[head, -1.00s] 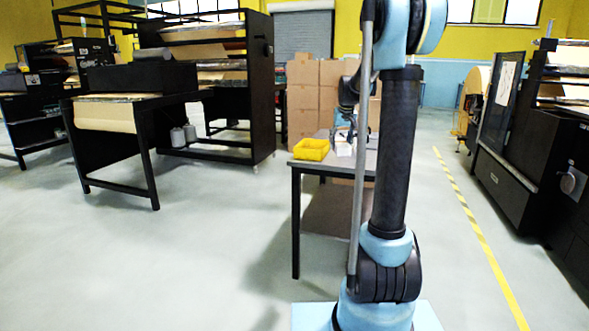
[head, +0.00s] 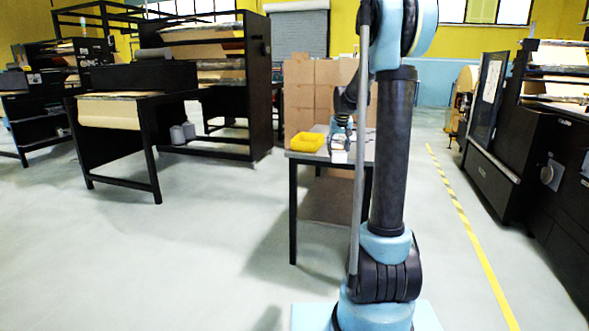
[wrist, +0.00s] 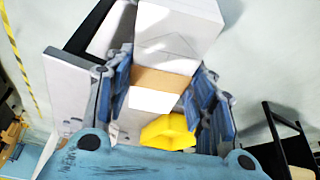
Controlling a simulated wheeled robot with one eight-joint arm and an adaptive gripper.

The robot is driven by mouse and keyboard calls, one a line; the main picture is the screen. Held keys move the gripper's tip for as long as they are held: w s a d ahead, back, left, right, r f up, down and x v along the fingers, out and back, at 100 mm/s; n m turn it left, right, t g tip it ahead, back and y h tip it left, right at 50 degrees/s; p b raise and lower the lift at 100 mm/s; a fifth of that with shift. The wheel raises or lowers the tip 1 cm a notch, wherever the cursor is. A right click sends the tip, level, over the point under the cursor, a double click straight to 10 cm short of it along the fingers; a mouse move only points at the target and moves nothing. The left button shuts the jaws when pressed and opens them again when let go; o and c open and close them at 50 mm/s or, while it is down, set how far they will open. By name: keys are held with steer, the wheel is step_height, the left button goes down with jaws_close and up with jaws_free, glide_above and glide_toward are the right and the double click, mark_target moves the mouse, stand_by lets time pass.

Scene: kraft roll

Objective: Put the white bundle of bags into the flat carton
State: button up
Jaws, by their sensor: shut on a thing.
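My gripper (wrist: 160,95) is shut on the white bundle of bags (wrist: 178,30), which has a brown band around it. The blue fingers press on its two sides in the wrist view. In the head view my gripper (head: 341,130) is over the grey table (head: 364,153), small and partly behind my own arm. A small white shape shows just below it; whether the bundle touches the tabletop I cannot tell. I cannot make out the flat carton for certain in either view.
Stacked brown cartons (head: 300,95) stand behind the table. Black machines stand left (head: 120,120) and right (head: 520,150). The floor between is open.

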step_height(320, 180, down, 23)
steer(key=s, duration=0.2)
steer(key=s+f, duration=0.6)
steer(key=f, duration=0.1)
steer(key=shift+s+a+f, duration=0.2)
steer(key=shift+f, duration=0.15)
stand_by(0.4)
